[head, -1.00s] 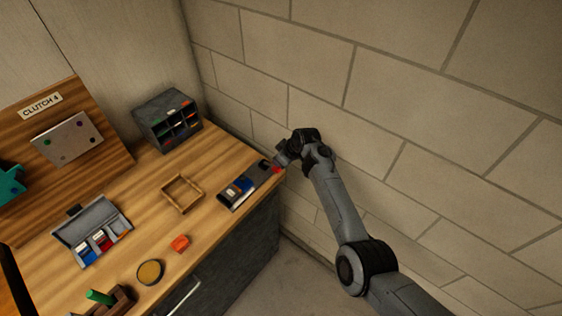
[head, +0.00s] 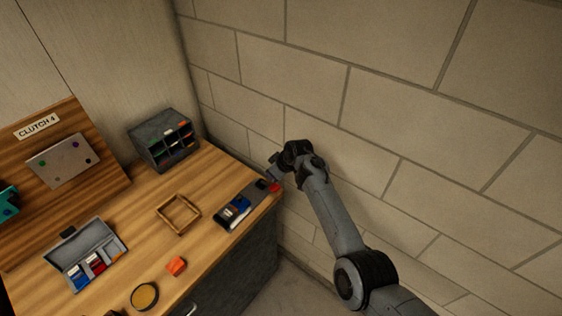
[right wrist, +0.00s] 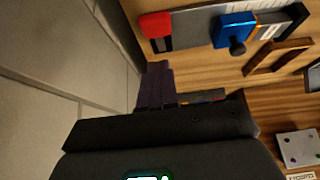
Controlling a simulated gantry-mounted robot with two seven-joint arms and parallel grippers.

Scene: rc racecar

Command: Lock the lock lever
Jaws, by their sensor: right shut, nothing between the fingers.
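A long dark-grey device (head: 257,189) lies on the right end of the wooden bench. It carries a blue block (head: 239,201) and, at its end by the bench edge, a red piece (head: 275,187) that looks like the lock lever. In the right wrist view the red lever (right wrist: 155,25) sits across the end of the grey device (right wrist: 193,27), beside a dark slot. My right gripper (head: 272,172) is shut and empty, just beyond the red end. Its dark fingers (right wrist: 155,84) appear below the lever in the wrist view, with a gap between. My left gripper is not in view.
A brick wall (head: 400,110) rises close behind my right arm. The bench also holds a wooden frame (head: 163,219), an orange block (head: 176,265), a grey sorter box (head: 150,130), an open grey case (head: 119,243) and a round dish (head: 145,296).

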